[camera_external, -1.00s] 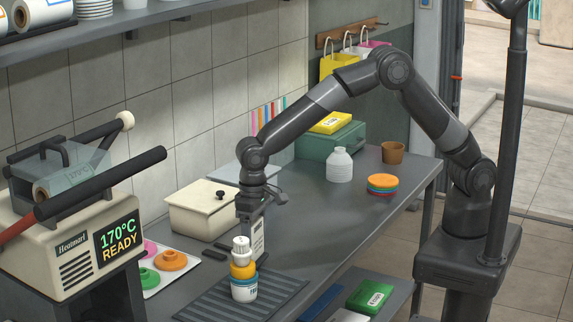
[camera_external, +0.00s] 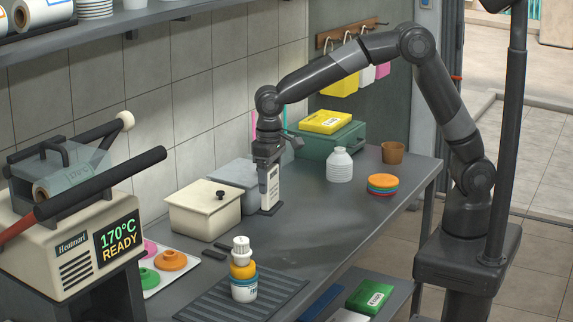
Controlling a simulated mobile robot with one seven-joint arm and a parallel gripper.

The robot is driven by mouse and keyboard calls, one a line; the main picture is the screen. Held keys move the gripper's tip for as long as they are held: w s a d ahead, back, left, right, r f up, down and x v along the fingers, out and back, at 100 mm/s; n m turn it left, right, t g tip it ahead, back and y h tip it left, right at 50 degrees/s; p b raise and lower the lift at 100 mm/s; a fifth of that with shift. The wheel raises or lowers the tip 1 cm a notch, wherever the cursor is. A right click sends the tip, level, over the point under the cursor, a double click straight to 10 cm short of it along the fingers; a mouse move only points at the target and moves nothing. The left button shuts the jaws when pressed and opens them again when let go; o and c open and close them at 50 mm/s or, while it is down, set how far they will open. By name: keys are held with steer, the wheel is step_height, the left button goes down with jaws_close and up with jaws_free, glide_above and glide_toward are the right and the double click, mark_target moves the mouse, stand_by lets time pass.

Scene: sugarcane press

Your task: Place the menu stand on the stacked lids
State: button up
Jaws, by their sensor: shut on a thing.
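The menu stand (camera_external: 269,192) is a white upright card with dark print and a dark flat base. My gripper (camera_external: 268,165) is shut on its upper part and holds it upright, with the fingers pointing down. I cannot tell whether its base touches the table or hangs just above it. The stacked lids (camera_external: 383,183), orange on top with red and teal-blue below, lie flat on the table to the right of the gripper. Nothing sits on the top lid.
A white ribbed bottle (camera_external: 339,165) and a brown cup (camera_external: 392,153) stand near the lids. A green box (camera_external: 330,142) with a yellow case is behind. A cream lidded box (camera_external: 204,207) is left of the stand. A stacked bottle (camera_external: 243,270) stands on the ribbed mat (camera_external: 210,302).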

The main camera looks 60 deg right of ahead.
steer(key=w+d+r+m, duration=0.2)
steer(key=w+d, duration=0.1)
steer(key=d, duration=0.7)
steer(key=w+d+r+m, duration=0.1)
steer(key=w+d, duration=0.1)
steer(key=d, duration=0.7)
steer(key=w+d+r+m, duration=0.2)
steer(key=w+d, duration=0.1)
steer(key=d, duration=0.7)
steer(key=s+d+r+m, duration=0.2)
steer(key=s+d, duration=0.2)
steer(key=d, duration=0.6)
steer(key=s+d+r+m, duration=0.2)
steer(key=s+d, duration=0.1)
steer(key=d, duration=0.8)
steer(key=s+d+r+m, duration=0.2)
steer(key=s+d, duration=0.2)
steer(key=d, duration=0.6)
steer(key=shift+w+a+f, duration=1.25)
steer(key=shift+w+f, duration=0.2)
steer(key=shift+f, duration=0.45)
steer(key=shift+w+a+f, duration=1.25)
steer(key=shift+w+f, duration=0.15)
steer(key=shift+f, duration=0.45)
steer(key=shift+w+a+f, duration=1.25)
steer(key=shift+w+f, duration=0.2)
steer(key=shift+f, duration=0.45)
